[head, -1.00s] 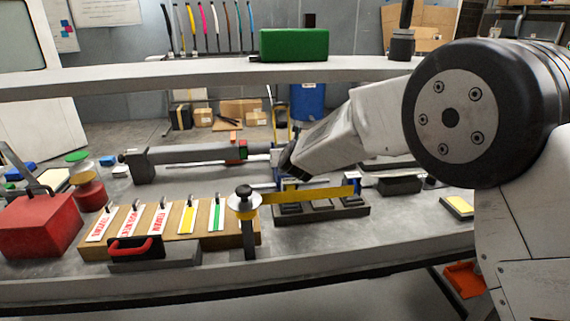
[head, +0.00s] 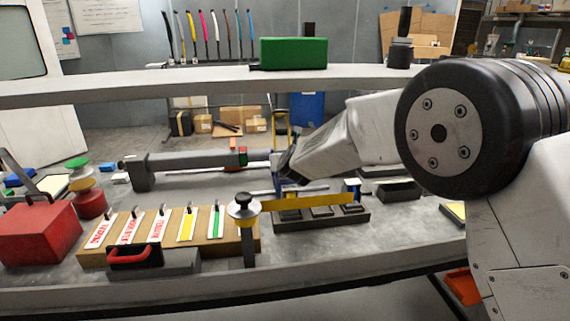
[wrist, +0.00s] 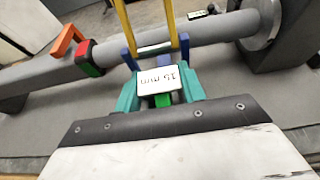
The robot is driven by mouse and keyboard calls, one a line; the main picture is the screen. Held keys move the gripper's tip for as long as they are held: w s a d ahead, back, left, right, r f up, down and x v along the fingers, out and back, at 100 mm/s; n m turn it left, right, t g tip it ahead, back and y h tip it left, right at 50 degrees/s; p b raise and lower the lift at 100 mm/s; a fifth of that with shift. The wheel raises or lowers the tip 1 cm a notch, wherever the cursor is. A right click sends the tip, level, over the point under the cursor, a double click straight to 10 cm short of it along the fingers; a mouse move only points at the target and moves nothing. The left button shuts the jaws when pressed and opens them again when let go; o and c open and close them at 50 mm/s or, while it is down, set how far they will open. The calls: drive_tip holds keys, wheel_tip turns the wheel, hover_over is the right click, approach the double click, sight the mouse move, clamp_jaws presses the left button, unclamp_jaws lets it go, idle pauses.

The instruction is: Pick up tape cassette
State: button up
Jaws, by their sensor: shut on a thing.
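My gripper (wrist: 158,85) shows in the wrist view with teal fingers and blue tips. A green part shows just below the label. In the head view my gripper (head: 287,180) is low over the bench, behind the left part of a dark slotted tray (head: 345,218). The cassette cannot be made out clearly there, and I cannot tell how far it is from the tray.
A yellow bar (head: 310,198) runs from a post with a round knob (head: 243,207) across the tray's front. A grey cylinder (wrist: 215,28) lies beyond my gripper. A sample board (head: 210,238) and red box (head: 40,232) stand left. A shelf (head: 200,85) crosses above the bench.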

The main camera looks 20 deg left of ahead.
drive_tip(key=shift+r, duration=0.55)
drive_tip(key=shift+s+a+r, duration=0.15)
drive_tip(key=shift+a+r, duration=0.05)
drive_tip(key=shift+r, duration=0.3)
drive_tip(key=shift+s+a+r, duration=0.1)
drive_tip(key=shift+a+r, duration=0.05)
drive_tip(key=shift+r, duration=0.35)
drive_tip(key=s+a, duration=0.9)
drive_tip(key=a, duration=0.5)
drive_tip(key=shift+a, duration=0.35)
